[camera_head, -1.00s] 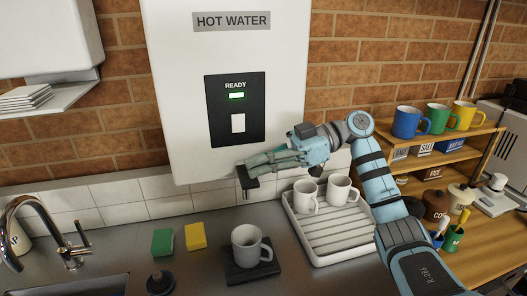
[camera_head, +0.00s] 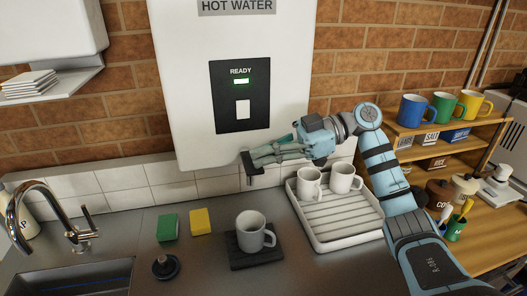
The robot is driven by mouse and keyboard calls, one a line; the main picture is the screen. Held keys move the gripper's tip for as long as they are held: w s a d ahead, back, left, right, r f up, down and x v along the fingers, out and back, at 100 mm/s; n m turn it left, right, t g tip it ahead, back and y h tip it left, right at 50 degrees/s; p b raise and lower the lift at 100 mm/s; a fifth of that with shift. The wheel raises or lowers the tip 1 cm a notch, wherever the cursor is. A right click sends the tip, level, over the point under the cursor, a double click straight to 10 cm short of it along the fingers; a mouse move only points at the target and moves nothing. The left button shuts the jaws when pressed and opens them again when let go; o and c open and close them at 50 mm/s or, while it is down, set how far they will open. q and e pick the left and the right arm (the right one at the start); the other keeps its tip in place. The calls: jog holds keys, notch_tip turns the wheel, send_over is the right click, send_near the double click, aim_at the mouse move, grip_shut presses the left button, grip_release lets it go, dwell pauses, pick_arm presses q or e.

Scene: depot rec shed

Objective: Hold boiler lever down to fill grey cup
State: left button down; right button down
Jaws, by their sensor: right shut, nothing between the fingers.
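The white boiler (camera_head: 290,80) hangs on the wall with a lit green READY light (camera_head: 241,81). Its dark spout (camera_head: 254,170) points down from the bottom edge. My right gripper (camera_head: 252,155) is shut and empty, its fingertips at the top of the spout, where they hide most of the lever; I cannot tell if they touch it or how far down it is. The grey cup (camera_head: 249,236) stands upright below the spout on a dark square mat (camera_head: 257,261), handle to the right. No water stream is visible, and the inside of the cup is unclear. My left gripper is out of view.
A white drying tray (camera_head: 345,238) with two light mugs stands right of the cup, under my right arm. A green sponge (camera_head: 168,228), a yellow sponge (camera_head: 201,222) and a black sink plug (camera_head: 165,267) lie to the left, near the tap (camera_head: 60,215).

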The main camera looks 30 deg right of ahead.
jog(key=shift+f, duration=0.1)
jog(key=f+n, duration=0.1)
jog(key=s+f+n+t, duration=0.1)
jog(key=n, duration=0.1)
jog(key=shift+a, duration=0.1)
dwell(0.5)
dwell(5.2)
notch_tip(320, 180, up, 4)
jog(key=s+r+p, duration=0.1)
jog(key=p, duration=0.4)
jog(key=f+b+v, duration=0.2)
jog(key=v, duration=0.7)
jog(key=shift+s+d+r+b, duration=0.25)
jog(key=shift+s+r+b, duration=0.1)
jog(key=shift+r, duration=0.15)
